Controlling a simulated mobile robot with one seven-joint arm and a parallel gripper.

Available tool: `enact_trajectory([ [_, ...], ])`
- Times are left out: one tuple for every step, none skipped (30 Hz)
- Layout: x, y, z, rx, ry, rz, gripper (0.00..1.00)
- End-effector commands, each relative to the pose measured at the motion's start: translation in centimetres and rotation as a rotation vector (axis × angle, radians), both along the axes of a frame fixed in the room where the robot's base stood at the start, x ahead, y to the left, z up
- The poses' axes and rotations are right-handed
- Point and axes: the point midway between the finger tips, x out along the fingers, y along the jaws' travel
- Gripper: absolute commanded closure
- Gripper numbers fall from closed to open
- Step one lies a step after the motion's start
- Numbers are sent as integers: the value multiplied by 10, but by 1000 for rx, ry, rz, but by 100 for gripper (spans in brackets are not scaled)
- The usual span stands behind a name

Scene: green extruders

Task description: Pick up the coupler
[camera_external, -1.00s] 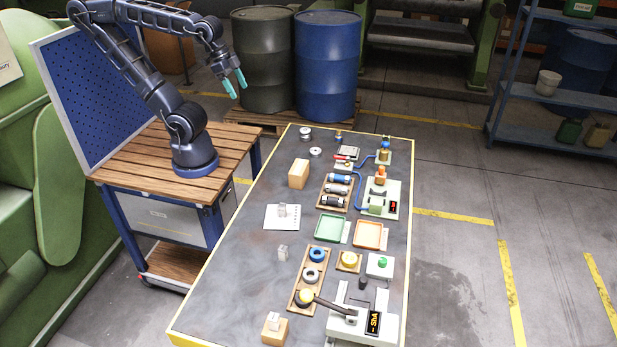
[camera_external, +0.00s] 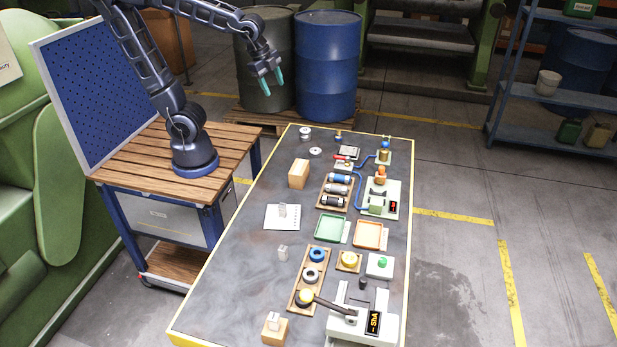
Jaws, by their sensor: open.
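My gripper (camera_external: 273,89) hangs in the air above the far left part of the table, in front of the drums. Its two teal fingers are apart with nothing between them. I cannot tell for sure which part is the coupler. Blue, grey and dark cylindrical parts (camera_external: 337,189) lie in a wooden rack on the table, well below and to the right of my gripper. A small clear or metallic block (camera_external: 282,210) stands on a white sheet, and a similar block (camera_external: 283,252) stands on the bare table nearer the front.
The grey table (camera_external: 235,265) has a yellow edge. A wooden block (camera_external: 299,173), a green tray (camera_external: 329,228) and an orange tray (camera_external: 369,235) sit mid-table. A lever device (camera_external: 362,325) stands at the front right. A blue drum (camera_external: 327,65) stands behind. The table's left front is clear.

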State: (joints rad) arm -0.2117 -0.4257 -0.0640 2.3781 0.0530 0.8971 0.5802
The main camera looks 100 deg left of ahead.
Motion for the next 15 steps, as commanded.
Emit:
enact_trajectory([
  [12,9,-5,15,23,-33,44],
  [18,14,-6,25,32,-58,44],
  [26,20,-9,39,47,-93,44],
  [33,25,-12,48,58,-119,44],
  [39,30,-14,57,68,-144,44],
  [47,38,-18,67,83,-177,44],
  [53,43,-21,75,94,-204,44],
  [59,49,-24,82,105,-229,44],
  [66,56,-28,91,119,-265,44],
  [72,62,-32,96,131,-291,44],
  [78,68,-35,102,140,-318,44],
  [85,75,-41,109,153,-353,44],
  [91,82,-45,114,163,-379,44],
  [96,88,-49,118,174,-406,44],
  [102,97,-55,123,187,-441,44],
])
